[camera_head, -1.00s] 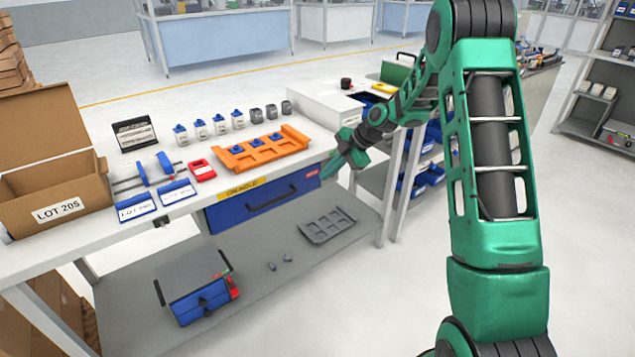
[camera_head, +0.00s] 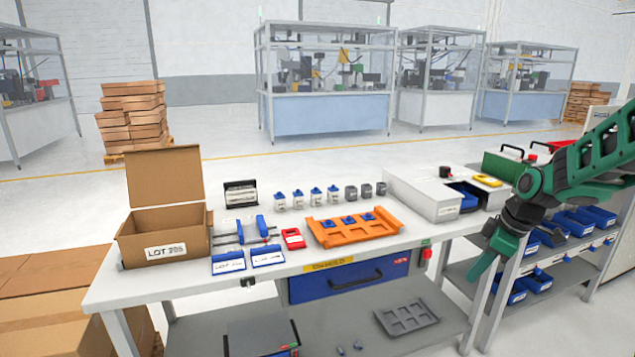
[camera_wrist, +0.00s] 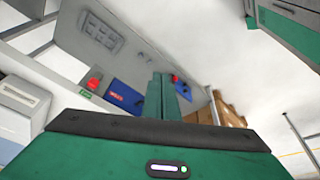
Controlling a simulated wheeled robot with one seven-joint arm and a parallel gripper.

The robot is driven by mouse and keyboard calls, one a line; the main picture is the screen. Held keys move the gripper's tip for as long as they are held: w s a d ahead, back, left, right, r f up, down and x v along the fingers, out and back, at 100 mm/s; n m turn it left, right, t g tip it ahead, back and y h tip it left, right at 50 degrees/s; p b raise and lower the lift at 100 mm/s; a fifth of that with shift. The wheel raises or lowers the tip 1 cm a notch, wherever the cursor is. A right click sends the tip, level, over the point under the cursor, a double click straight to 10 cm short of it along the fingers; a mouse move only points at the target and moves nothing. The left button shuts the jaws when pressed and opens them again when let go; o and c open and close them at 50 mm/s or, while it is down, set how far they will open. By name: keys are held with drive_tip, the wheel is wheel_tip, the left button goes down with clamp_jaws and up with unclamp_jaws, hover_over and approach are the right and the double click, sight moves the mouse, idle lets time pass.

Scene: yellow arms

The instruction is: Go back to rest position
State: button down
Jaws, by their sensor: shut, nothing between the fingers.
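My gripper (camera_head: 487,262) is green and hangs at the right end of the workbench in the head view, pointing down and left. It is shut and empty. In the wrist view its closed fingers (camera_wrist: 162,97) show as one narrow green piece beyond the dark bar. My green arm comes in from the right edge of the head view. The gripper appears apart from the things on the bench.
The workbench (camera_head: 150,287) carries an open box (camera_head: 160,235), an orange tray (camera_head: 355,240) holding several blue parts, and a white box (camera_head: 425,200). A grey tray (camera_head: 407,317) lies on its lower shelf. Blue bins (camera_head: 590,216) stand on a rack at right.

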drive_tip(key=s+d+r+m+g+h, duration=0.1)
drive_tip(key=s+m, duration=0.7)
drive_tip(key=s, duration=0.8)
drive_tip(key=s+d+r+m+g+h, duration=0.1)
drive_tip(key=s+m, duration=0.8)
drive_tip(key=s, duration=0.7)
drive_tip(key=shift+s+d+r+g, duration=0.3)
drive_tip(key=shift+s+r+g, duration=0.05)
drive_tip(key=shift+r+g, duration=0.05)
drive_tip(key=shift+w+f, duration=0.25)
drive_tip(key=shift+w, duration=0.4)
